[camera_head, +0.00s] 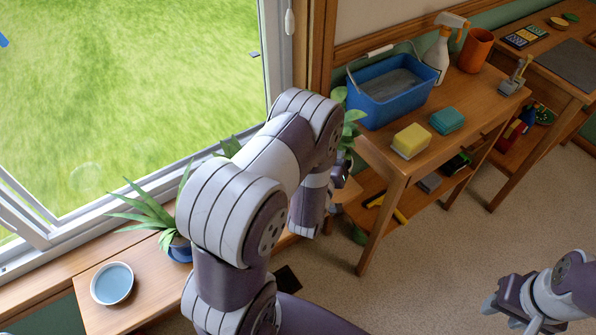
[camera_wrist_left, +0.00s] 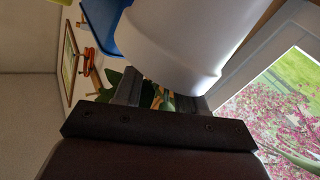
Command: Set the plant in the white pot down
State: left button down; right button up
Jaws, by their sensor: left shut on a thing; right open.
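The white pot (camera_wrist_left: 190,40) fills the top of the left wrist view, its rim tilted. My left gripper (camera_wrist_left: 162,95) is shut on it, with the fingers at the pot's edge. In the head view my left arm hides the pot and the gripper; green leaves (camera_head: 351,122) show just beyond the arm, beside the blue tub, and seem to belong to this plant. Dark leaves also show behind the fingers in the left wrist view (camera_wrist_left: 113,77). My right gripper (camera_head: 502,309) is open and empty over the floor at the lower right.
A plant in a blue pot (camera_head: 179,251) and a blue-filled bowl (camera_head: 112,284) stand on the low wooden surface by the window. The wooden table (camera_head: 461,93) carries a blue tub (camera_head: 390,108), yellow sponge (camera_head: 411,140), teal sponge (camera_head: 447,120) and spray bottle (camera_head: 437,57). Open floor lies right of centre.

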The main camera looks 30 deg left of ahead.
pick_arm(q)
jog(key=w+a+f+b, duration=0.2)
jog(key=a+f, duration=0.3)
jog(key=f, duration=0.2)
jog(key=shift+f, duration=0.15)
jog(key=shift+f, duration=0.1)
jog(key=c, duration=0.6)
grip_release()
jog(key=shift+c, duration=0.2)
